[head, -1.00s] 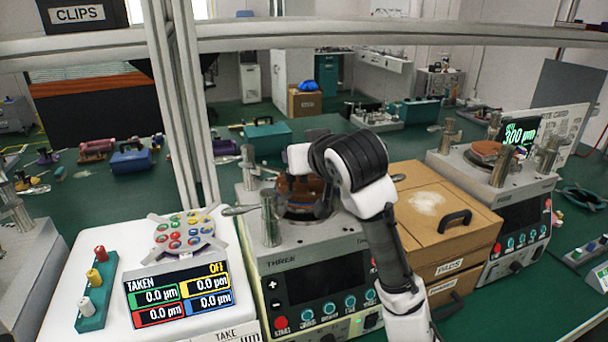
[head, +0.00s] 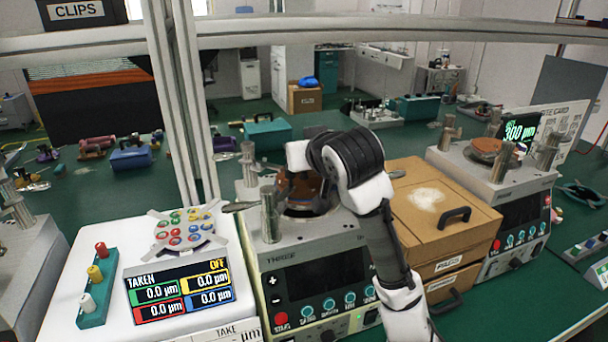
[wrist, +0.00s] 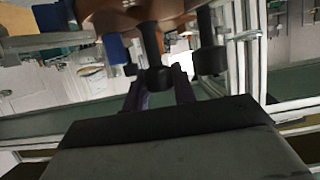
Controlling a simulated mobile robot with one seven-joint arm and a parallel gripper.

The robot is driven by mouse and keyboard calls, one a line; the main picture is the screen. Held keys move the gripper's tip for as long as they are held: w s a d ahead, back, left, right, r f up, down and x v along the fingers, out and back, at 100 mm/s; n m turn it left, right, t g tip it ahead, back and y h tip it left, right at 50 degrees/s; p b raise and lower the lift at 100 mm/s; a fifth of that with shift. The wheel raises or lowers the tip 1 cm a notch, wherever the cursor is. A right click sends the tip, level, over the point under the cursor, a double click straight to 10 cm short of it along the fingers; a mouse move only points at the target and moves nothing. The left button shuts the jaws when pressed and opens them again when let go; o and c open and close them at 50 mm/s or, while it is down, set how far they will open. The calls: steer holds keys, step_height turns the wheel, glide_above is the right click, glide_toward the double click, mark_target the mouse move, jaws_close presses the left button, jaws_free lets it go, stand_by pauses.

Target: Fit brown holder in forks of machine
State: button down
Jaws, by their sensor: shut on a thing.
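The brown holder (head: 297,187) is over the round plate of the machine marked THREE (head: 283,262), partly hidden by my arm. It shows along the top of the wrist view (wrist: 140,14), with dark knobbed parts hanging below it. My gripper (wrist: 158,84) is shut on it; the exact grip point is hard to make out. In the head view my gripper (head: 322,196) is dark and mostly covered by my wrist. Metal posts with side handles, at the front left (head: 270,216) and back left (head: 249,166), stand around the plate. I cannot tell whether the holder touches the forks.
A brown wooden box (head: 440,205) with a black handle stands close right of the machine. A white measuring unit (head: 190,285) with colored buttons is at the left. Another machine (head: 500,175) stands farther right. A pale frame upright (head: 180,110) rises behind the left side.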

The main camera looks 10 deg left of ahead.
steer(key=shift+r, duration=0.2)
step_height(320, 180, up, 20)
steer(key=b, duration=0.1)
steer(key=shift+f+b, duration=0.25)
steer(key=shift+b, duration=0.05)
